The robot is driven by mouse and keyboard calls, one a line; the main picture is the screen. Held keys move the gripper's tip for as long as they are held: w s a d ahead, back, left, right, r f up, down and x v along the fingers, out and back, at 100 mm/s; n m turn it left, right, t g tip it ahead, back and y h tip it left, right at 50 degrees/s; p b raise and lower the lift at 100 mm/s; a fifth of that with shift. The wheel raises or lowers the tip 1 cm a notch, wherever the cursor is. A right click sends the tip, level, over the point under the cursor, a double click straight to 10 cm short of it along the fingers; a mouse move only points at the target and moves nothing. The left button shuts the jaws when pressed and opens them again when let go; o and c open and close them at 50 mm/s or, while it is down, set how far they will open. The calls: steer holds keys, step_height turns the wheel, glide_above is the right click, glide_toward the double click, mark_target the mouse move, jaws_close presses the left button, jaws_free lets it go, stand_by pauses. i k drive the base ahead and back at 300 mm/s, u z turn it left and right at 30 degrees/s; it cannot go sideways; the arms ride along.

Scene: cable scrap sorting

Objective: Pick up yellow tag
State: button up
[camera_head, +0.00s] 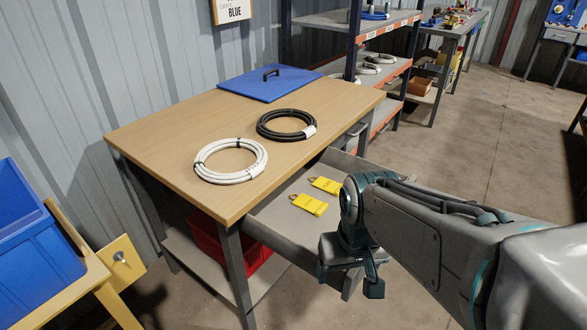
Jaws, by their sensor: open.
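Two yellow tags lie in the open grey drawer (273,218) below the right side of the wooden table. The nearer yellow tag (311,204) has a small ring at its left end. The farther yellow tag (326,185) lies just behind it, also with a ring. My gripper (350,282) is over the drawer's front right part, to the right of and nearer than the tags, apart from both. It is open and I see nothing in it.
On the wooden table (180,140) are a white cable coil (204,170), a black cable coil (262,130) and a blue lid (250,86). A red bin (205,235) stands underneath. A blue bin (40,265) is at left. Shelves stand behind; floor at right is clear.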

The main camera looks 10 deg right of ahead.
mark_target(316, 207)
steer(key=k, duration=0.5)
steer(key=z, duration=1.15)
steer(key=i, duration=1.85)
steer(key=u, duration=2.65)
